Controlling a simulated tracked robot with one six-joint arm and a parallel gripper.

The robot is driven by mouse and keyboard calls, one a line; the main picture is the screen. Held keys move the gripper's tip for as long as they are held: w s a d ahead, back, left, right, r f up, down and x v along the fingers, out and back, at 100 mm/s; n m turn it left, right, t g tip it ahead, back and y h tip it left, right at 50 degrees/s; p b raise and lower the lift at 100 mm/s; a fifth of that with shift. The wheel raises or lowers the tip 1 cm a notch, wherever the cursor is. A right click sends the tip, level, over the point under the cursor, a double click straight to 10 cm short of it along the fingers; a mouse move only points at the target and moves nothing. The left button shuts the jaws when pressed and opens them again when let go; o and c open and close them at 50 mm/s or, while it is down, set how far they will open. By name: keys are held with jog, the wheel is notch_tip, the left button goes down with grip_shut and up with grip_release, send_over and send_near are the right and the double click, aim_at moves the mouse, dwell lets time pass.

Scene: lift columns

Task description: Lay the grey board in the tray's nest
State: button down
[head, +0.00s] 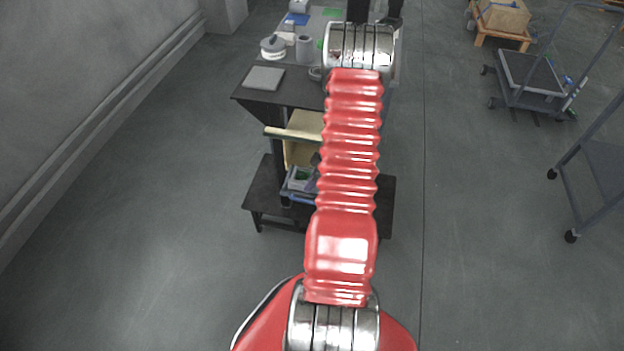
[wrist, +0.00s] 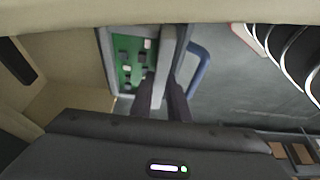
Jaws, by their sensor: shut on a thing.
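In the wrist view the dark fingers of my gripper (wrist: 164,98) are shut on a grey piece, apparently the edge of the grey board (wrist: 163,68). A green face with several black and pale parts (wrist: 125,68) lies just left of it, bordered in grey; I cannot tell whether it belongs to the board. A blue rounded bar (wrist: 200,68), perhaps the tray's handle, is to the right. In the head view a blue-edged tray (head: 287,194) with grey and green inside sits low at the workbench, partly behind my arm. The nest cannot be made out, and my gripper is mostly hidden there.
The black workbench (head: 284,95) bears a flat grey plate (head: 264,78), a round white-based item (head: 272,48) and a grey cup (head: 304,48). A tan open box or drawer (head: 298,150) is just above the low dark shelf (head: 262,190). Carts stand at right; floor on the left is clear.

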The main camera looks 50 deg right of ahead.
jog(key=shift+f, duration=0.4)
dwell(0.8)
jog(key=c, duration=1.6)
grip_release()
jog(key=shift+o, duration=0.7)
jog(key=o, duration=0.3)
jog(key=shift+s, duration=0.1)
jog(key=shift+o, duration=0.2)
jog(key=shift+r, duration=1.15)
jog(key=shift+r, duration=2.4)
